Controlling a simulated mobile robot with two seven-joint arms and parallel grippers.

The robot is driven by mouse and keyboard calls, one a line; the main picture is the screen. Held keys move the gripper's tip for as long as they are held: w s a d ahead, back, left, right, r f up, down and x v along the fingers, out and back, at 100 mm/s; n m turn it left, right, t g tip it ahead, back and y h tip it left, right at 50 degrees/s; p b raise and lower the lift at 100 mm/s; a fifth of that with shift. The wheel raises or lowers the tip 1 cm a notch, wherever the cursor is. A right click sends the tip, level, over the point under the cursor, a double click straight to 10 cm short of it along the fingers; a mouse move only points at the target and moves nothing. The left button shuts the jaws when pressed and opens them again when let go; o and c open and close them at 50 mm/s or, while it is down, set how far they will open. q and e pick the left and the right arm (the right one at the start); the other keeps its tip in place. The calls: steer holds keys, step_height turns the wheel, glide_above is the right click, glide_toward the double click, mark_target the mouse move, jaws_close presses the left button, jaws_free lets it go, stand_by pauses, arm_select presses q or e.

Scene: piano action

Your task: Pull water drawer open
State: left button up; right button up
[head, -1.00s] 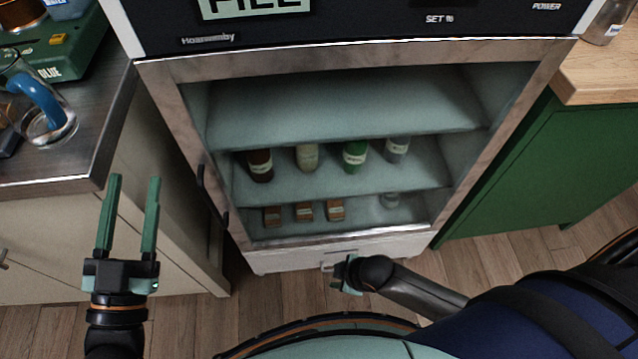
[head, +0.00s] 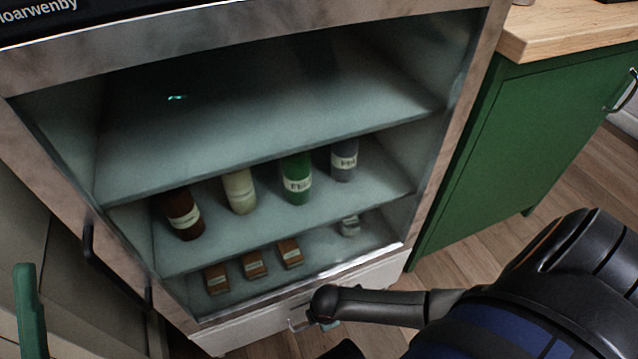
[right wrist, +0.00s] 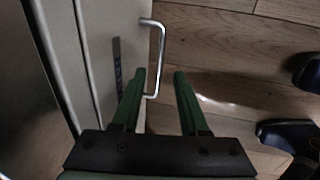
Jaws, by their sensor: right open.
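The drawer (head: 250,325) is a white front at the foot of the cabinet, below the glass, and looks flush with it. Its metal bar handle (head: 297,322) is partly hidden by my right arm. The right wrist view shows the drawer front (right wrist: 98,50) with a dark label and the handle (right wrist: 161,55). My right gripper (right wrist: 159,76) is open. The lower part of the handle lies between its fingertips, closer to the left finger. In the head view my arm mostly hides this gripper. One finger of my left gripper (head: 30,310) shows at the left edge.
The cabinet (head: 268,160) holds several bottles and small brown boxes on shelves behind its front. A dark upright handle (head: 115,270) is on its left. A green cupboard (head: 540,140) with a wooden top stands to the right. Wooden floor (right wrist: 215,50) lies before the drawer.

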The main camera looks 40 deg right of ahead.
arm_select(q)
steer(key=f+b, duration=0.1)
steer(key=f, duration=0.1)
steer(key=f+b, duration=0.1)
steer(key=f, duration=0.1)
steer(key=shift+w+d+f+b, duration=0.1)
steer(key=shift+d+b, duration=0.15)
steer(key=shift+b, duration=0.1)
arm_select(e)
steer(key=f, duration=0.2)
steer(key=w+f, duration=0.1)
steer(key=f, duration=0.2)
steer(key=shift+d, duration=0.15)
jaws_close()
stand_by(0.6)
